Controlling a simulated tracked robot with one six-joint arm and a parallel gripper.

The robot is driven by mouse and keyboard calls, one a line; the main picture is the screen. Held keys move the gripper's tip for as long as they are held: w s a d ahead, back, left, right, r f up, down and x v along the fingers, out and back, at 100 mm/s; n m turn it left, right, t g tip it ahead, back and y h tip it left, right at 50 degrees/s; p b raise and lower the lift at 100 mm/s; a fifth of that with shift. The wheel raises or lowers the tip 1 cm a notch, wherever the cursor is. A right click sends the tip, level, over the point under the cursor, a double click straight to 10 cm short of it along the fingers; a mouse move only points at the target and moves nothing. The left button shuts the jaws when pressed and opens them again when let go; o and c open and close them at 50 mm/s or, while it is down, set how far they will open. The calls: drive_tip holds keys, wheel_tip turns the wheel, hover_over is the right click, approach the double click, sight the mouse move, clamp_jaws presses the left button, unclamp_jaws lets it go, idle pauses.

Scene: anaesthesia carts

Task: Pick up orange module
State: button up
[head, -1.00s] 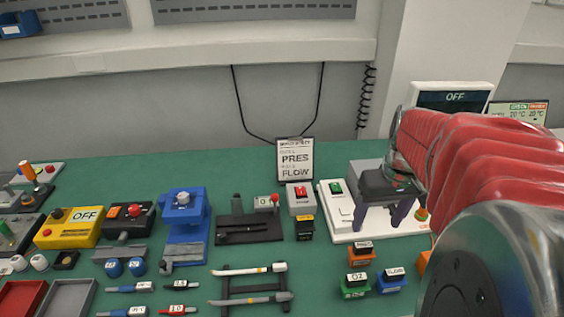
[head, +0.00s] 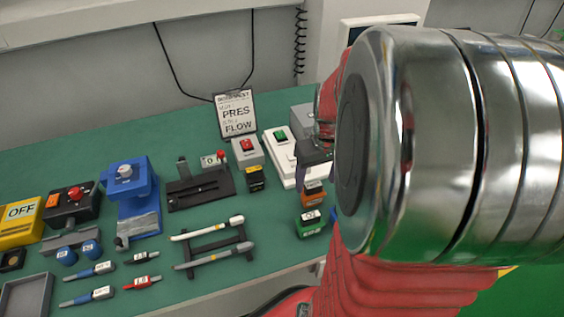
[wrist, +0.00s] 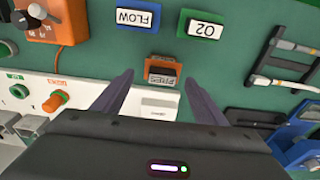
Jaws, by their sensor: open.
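The orange module (head: 313,194) stands on the green table behind the green O2 module (head: 309,223). In the wrist view the orange module (wrist: 163,72) has a dark top and a small white label, upside down. My gripper (wrist: 159,78) is open and empty. Its two dark fingers appear on either side of the orange module in that view, apart from it. How far above it they are is hard to tell. In the head view my gripper (head: 311,158) is partly hidden by my arm.
The blue FLOW module (wrist: 138,19) and the green O2 module (wrist: 202,25) stand close by. A white unit with a green switch (head: 281,147) adjoins the gripper. A larger orange box with a knob (wrist: 72,20) and a black rack (head: 215,241) holding tools are also near.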

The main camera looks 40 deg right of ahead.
sight(313, 185)
drive_tip(key=shift+f, duration=0.1)
drive_tip(key=shift+w+a+f, duration=0.1)
drive_tip(key=shift+w+f, duration=0.1)
drive_tip(key=shift+f, duration=1.05)
drive_tip(key=shift+w+f, duration=0.2)
drive_tip(key=shift+f, duration=1)
drive_tip(key=shift+c, duration=0.2)
drive_tip(key=c, duration=0.8)
drive_tip(key=shift+r, duration=0.1)
wheel_tip(313, 185, up, 10)
drive_tip(key=shift+f, duration=0.1)
